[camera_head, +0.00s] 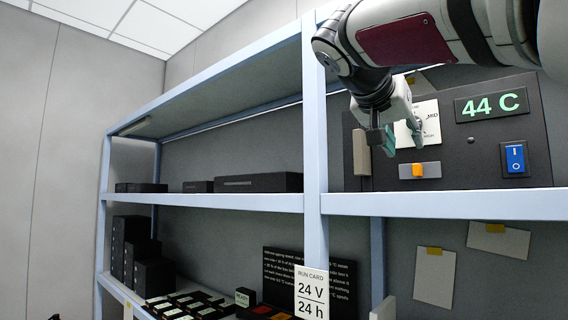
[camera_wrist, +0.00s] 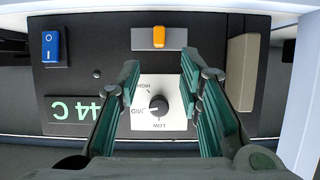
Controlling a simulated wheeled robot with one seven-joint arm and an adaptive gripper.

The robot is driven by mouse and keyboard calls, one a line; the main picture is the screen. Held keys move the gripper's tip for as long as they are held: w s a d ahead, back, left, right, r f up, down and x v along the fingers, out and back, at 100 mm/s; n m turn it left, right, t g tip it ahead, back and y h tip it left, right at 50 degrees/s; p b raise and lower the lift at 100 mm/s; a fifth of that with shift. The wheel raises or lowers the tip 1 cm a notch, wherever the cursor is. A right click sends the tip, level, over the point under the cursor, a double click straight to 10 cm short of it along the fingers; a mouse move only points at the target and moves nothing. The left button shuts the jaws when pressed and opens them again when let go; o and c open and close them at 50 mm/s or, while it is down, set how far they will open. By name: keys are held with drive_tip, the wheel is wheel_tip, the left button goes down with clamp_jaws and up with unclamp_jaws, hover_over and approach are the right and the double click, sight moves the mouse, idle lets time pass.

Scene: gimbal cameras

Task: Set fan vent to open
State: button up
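A dark control panel (camera_head: 460,150) stands on the upper shelf. It carries a grey plate with an orange slider tab (camera_head: 418,170) near its middle; the tab also shows in the wrist view (camera_wrist: 158,36). A white dial card (camera_wrist: 178,88) reads LOW, MID and HIGH, and its black knob (camera_wrist: 159,105) seems to point towards MID. A plain beige block (camera_head: 361,152) sits at the panel's left end; it also shows in the wrist view (camera_wrist: 242,72). No label for the fan vent is legible. My gripper (camera_wrist: 160,75) is open and empty in front of the dial.
A blue rocker switch (camera_head: 515,158) and a green display reading 44 C (camera_head: 492,105) are on the panel's right. The blue-grey shelf post (camera_head: 315,130) stands left of the panel. Dark boxes (camera_head: 258,182) lie on the shelf farther left.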

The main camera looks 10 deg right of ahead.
sight(418, 170)
drive_tip(key=p+x, duration=0.1)
drive_tip(key=x, duration=0.8)
drive_tip(key=shift+p, duration=0.3)
clamp_jaws()
